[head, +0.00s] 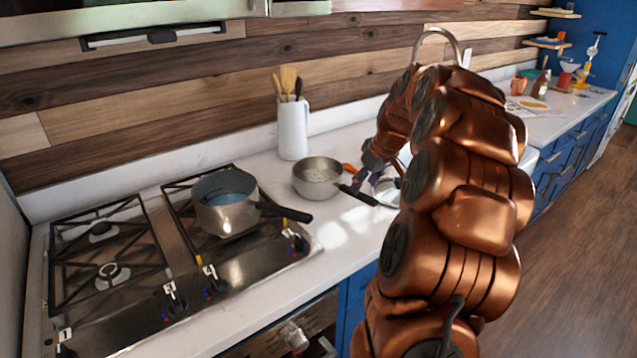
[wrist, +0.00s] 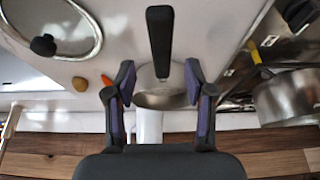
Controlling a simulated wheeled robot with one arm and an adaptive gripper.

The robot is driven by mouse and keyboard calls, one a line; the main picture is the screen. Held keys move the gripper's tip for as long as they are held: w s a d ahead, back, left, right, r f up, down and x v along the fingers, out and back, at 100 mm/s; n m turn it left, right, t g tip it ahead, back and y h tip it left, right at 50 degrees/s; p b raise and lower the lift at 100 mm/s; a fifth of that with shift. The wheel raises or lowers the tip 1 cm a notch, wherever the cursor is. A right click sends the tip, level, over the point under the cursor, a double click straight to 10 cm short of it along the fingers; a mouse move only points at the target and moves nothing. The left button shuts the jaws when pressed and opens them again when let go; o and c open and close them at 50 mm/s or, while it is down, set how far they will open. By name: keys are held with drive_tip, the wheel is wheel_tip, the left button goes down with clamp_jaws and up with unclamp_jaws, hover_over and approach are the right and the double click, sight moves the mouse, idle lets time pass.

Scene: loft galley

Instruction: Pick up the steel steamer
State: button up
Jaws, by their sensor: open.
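The steel steamer (head: 318,178) is a round metal pan with a speckled, seemingly perforated bottom and a black handle. It stands on the white counter right of the stove, its handle pointing right and toward the front. In the wrist view the steamer (wrist: 160,96) shows beyond and between my fingers, with its black handle running up the picture. My gripper (wrist: 158,72) is open, one finger on each side of the handle's line, with visible gaps. In the head view my gripper (head: 362,180) is over the handle side, partly hidden by my arm. I cannot tell its exact height.
A steel pot (head: 225,207) with a black handle stands on the gas stove (head: 110,275). A glass lid (wrist: 68,48), a brown round item (wrist: 80,84) and an orange item (wrist: 107,80) lie nearby. A white utensil holder (head: 293,130) stands behind the steamer.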

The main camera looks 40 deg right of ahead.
drive_tip(key=shift+p+x, duration=0.95)
drive_tip(key=shift+x, duration=1.45)
drive_tip(key=shift+a, duration=0.15)
clamp_jaws()
